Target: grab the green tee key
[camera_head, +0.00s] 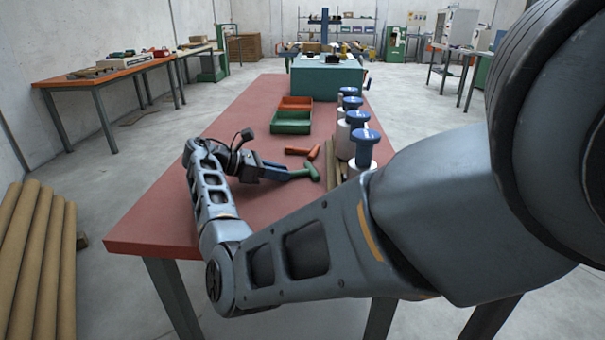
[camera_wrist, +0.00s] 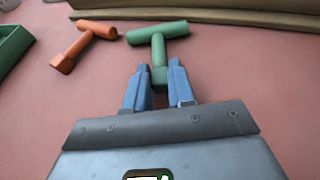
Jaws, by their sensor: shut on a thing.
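The green tee key (camera_wrist: 158,45) is in the middle of the wrist view, its crossbar pointing away from me. My gripper (camera_wrist: 158,88) is shut on the end of its stem, with one blue finger on each side. In the head view the green tee key (camera_head: 312,172) sticks out to the right of my gripper (camera_head: 288,175), low over the red table (camera_head: 150,220). I cannot tell whether the key still touches the table top.
An orange tee key (camera_wrist: 82,46) lies just left of the green one. A green bin (camera_head: 290,123) and an orange bin (camera_head: 295,103) stand behind. Blue-topped white spools (camera_head: 364,145) line the right side, beside brown strips (camera_head: 331,165). The table's front left is clear.

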